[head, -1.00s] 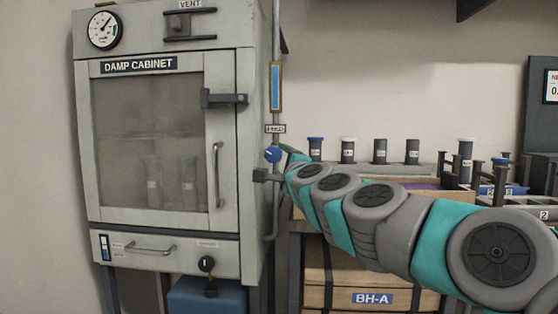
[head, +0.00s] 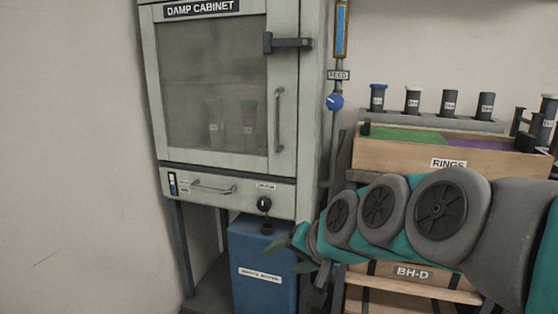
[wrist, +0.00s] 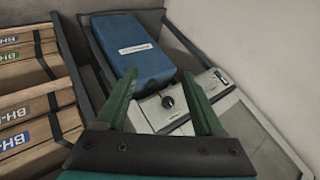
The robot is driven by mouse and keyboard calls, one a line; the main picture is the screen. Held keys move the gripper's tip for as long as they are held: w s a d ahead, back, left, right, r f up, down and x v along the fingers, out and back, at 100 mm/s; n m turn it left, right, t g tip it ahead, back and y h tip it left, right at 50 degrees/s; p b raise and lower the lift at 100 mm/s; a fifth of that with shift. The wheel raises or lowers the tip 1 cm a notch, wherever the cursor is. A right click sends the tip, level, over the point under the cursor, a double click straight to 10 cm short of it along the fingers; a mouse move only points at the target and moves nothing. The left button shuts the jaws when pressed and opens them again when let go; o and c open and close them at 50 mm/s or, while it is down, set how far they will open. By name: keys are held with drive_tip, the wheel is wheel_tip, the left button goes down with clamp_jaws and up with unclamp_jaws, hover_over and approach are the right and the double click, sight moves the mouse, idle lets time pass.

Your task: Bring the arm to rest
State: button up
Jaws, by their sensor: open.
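My arm (head: 440,210) reaches in from the right of the head view, bent low in front of the wooden boxes. My gripper (head: 300,256) is at its left end, in front of the blue box's right edge and below the cabinet's drawer panel. In the wrist view my gripper (wrist: 163,100) shows two green fingers spread apart with nothing held between them. Beyond the fingers are the blue box and the cabinet's black knob (wrist: 167,101).
The damp cabinet (head: 215,90) stands left with its door closed. The blue box (head: 262,285) sits under it. A blue valve knob (head: 335,101) is on the pipe at its right. A rings box (head: 400,151) and several dark canisters (head: 412,100) stand at right.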

drive_tip(key=s+d+f+n+g+h, duration=0.1)
drive_tip(key=s+d+f+g+h, duration=0.1)
drive_tip(key=s, duration=0.6)
drive_tip(key=s+d+f+n+g+h+p, duration=0.1)
drive_tip(key=s+d+f+g, duration=0.3)
drive_tip(key=s, duration=0.5)
drive_tip(key=s+d+f+n+g+h, duration=0.1)
drive_tip(key=s+d+f+g+h, duration=0.1)
drive_tip(key=s+d+f, duration=0.5)
drive_tip(key=shift+s+d+g+h+p, duration=0.3)
drive_tip(key=shift+s+g+p, duration=0.1)
drive_tip(key=shift+s, duration=0.5)
